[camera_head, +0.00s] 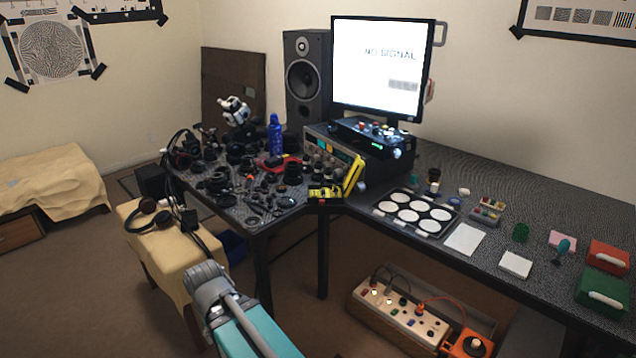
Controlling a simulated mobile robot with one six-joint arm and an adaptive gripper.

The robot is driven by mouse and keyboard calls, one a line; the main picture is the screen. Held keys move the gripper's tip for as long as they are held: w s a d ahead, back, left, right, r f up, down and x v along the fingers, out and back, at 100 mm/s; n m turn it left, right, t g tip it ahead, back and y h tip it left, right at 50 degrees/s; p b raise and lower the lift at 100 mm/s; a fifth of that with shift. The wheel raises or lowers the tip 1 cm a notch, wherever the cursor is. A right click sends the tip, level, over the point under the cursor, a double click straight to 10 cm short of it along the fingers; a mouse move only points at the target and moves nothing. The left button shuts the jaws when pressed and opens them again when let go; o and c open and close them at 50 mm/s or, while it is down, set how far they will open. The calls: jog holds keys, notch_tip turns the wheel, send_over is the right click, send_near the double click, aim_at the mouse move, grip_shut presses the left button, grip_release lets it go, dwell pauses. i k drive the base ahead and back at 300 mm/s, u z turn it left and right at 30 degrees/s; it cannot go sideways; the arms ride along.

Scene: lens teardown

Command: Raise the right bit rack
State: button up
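A small yellow bit case (326,193) sits at the inner corner of the L-shaped desk, in front of the control box. Its left part lies flat, with small dark items in it. A yellow panel (354,172) on its right side stands up at a slant, leaning to the right. I take this panel for the right bit rack, but it is too small to make out any bits in it. My arm shows at the bottom, left of centre, well in front of the desk. My gripper is not in view.
The left desk wing is crowded with dark lens parts around a blue bottle (275,136). The control box (335,150) stands right behind the yellow case. A tray of white discs (382,206) lies to its right. A power strip box (398,310) stands below the desk.

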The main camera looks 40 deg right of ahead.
aim_at(337, 192)
jog(key=z, duration=0.35)
jog(key=i, duration=1.05)
jog(key=z, duration=0.7)
